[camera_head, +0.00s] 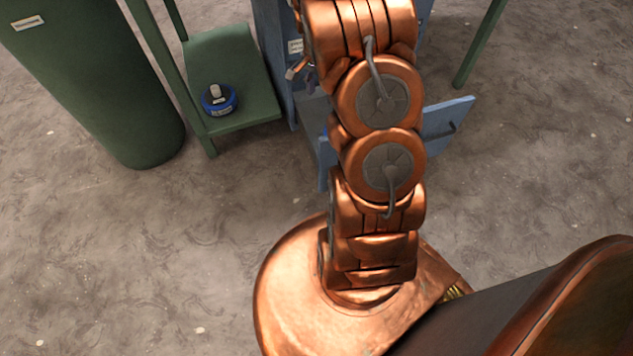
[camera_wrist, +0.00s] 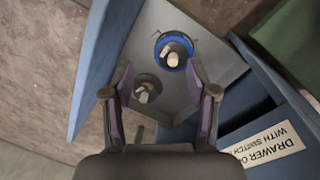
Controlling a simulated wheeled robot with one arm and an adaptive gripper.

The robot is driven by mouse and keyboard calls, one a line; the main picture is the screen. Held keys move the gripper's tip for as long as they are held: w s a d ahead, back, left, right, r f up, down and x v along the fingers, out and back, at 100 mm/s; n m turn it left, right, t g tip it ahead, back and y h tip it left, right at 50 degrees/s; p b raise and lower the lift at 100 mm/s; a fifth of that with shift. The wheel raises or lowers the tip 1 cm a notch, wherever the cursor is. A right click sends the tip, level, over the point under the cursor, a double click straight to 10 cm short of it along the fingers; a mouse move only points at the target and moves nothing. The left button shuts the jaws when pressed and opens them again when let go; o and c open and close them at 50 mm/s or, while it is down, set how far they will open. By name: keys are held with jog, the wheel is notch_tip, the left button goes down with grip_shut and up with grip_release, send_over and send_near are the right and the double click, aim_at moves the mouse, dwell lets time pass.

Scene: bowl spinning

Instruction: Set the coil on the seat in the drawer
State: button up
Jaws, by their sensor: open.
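A squat blue round piece with a pale upright knob, which looks like the coil (camera_head: 219,100), stands on the green shelf in the head view. The open drawer (camera_wrist: 205,25) has a grey floor and blue walls in the wrist view. On its floor are a blue-ringed round piece (camera_wrist: 163,46) with a dark middle and pale top, and a smaller dark round piece (camera_wrist: 147,89) with a pale top. I cannot tell which is the seat. My gripper (camera_wrist: 162,67) is open over the drawer, with nothing visible held between its fingers. My arm hides most of the drawer in the head view.
The blue cabinet (camera_head: 273,45) stands behind my arm. The green shelf (camera_head: 235,65) is to its left, and a large green cylinder (camera_head: 95,85) stands further left. A label (camera_wrist: 268,146) is on the blue front. The floor (camera_head: 130,240) is clear at front left.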

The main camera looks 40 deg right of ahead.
jog(key=s+a+r+n, duration=0.4)
jog(key=s+a+r, duration=0.1)
jog(key=a+r, duration=0.35)
jog(key=s+a+r+n, duration=0.2)
jog(key=s+a+n, duration=0.1)
jog(key=s+a, duration=0.2)
jog(key=s+a+r+n+g, duration=0.1)
jog(key=s+a+r+n, duration=0.2)
jog(key=s, duration=0.7)
jog(key=s+a+r+n+g, duration=0.1)
jog(key=s+a+r+n, duration=0.2)
jog(key=s+a+n, duration=0.2)
jog(key=s+a, duration=0.2)
jog(key=s, duration=0.1)
jog(key=shift+s+a, duration=0.25)
jog(key=shift+a, duration=0.1)
jog(key=shift+r, duration=0.1)
